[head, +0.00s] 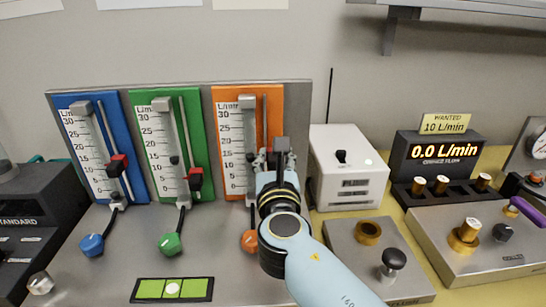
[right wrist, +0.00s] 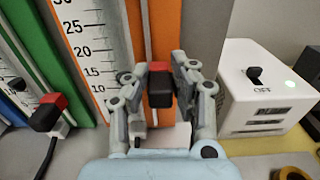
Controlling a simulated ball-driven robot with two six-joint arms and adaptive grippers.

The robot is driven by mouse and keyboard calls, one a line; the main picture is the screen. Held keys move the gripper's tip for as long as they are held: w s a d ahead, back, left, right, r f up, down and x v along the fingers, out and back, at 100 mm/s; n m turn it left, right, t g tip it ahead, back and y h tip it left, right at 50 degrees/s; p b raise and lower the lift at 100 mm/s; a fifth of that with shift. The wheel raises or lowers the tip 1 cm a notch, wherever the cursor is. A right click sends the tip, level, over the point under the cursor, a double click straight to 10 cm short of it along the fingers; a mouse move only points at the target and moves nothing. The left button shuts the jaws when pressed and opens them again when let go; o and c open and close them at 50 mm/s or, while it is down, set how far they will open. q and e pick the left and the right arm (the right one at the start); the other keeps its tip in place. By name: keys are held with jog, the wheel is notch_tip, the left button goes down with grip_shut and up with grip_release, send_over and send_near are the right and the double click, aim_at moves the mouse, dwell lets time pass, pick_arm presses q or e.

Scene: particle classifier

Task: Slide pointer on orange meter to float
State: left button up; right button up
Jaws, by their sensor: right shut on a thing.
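The orange meter (head: 228,93) is the rightmost of three on the grey panel, with a white scale and a clear tube. A dark float (head: 250,157) shows in its tube near the 10 mark. My right gripper (head: 273,158) is in front of the orange meter's rail. In the right wrist view, my right gripper (right wrist: 160,78) is shut on the red and black pointer (right wrist: 159,92), which sits on the rail (right wrist: 146,30). The gripper hides the pointer in the head view. A finger covers part of the scale in the wrist view. My left gripper is not in view.
A blue meter (head: 73,102) and a green meter (head: 148,98) with red pointers stand left. A white box (head: 350,165) is close on the right. The display (head: 440,151) reads 0.0 L/min; the sign (head: 445,124) above says wanted 10 L/min. An orange knob (head: 250,240) lies below.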

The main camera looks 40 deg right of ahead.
grip_shut()
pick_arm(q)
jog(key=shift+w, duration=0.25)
pick_arm(e)
jog(key=shift+f, duration=0.2)
jog(key=o, duration=0.7)
grip_release()
jog(key=shift+o, duration=0.2)
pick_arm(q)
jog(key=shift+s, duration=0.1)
